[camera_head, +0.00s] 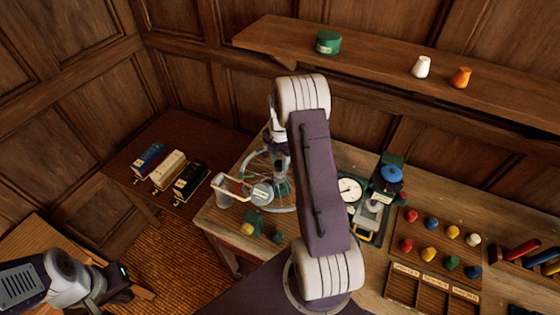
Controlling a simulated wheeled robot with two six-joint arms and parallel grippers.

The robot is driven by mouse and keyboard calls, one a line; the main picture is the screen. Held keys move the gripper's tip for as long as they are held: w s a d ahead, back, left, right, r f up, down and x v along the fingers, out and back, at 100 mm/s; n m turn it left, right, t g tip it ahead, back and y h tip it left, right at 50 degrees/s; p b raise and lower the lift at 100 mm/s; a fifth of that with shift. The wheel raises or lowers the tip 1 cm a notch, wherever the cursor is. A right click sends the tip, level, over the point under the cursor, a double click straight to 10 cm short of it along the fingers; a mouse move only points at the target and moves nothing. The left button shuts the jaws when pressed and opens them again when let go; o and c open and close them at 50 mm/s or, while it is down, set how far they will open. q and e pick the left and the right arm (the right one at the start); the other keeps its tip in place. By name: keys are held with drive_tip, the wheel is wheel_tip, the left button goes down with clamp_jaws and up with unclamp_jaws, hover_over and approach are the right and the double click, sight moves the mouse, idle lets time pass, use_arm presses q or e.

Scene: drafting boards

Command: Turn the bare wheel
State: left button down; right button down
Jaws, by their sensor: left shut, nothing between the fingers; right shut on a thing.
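The bare spoked wheel (252,165) stands on the wooden bench left of centre, with its thin pale rim and spokes showing. My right arm hides its right part. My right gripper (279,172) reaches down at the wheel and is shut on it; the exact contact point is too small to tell. My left gripper (128,286) is at the lower left, shut and empty, far from the wheel.
Three boxes (168,169) are on the left table. A dial (349,190), a blue-topped device (391,174) and colored knobs (431,223) are to the right. A shelf (385,70) runs above.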

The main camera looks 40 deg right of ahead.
drive_tip(key=shift+r, duration=0.1)
drive_tip(key=c, duration=0.9)
unclamp_jaws()
drive_tip(key=shift+r, duration=0.2)
wheel_tip(320, 180, up, 9)
drive_tip(key=b, duration=0.2)
drive_tip(key=shift+f, duration=0.2)
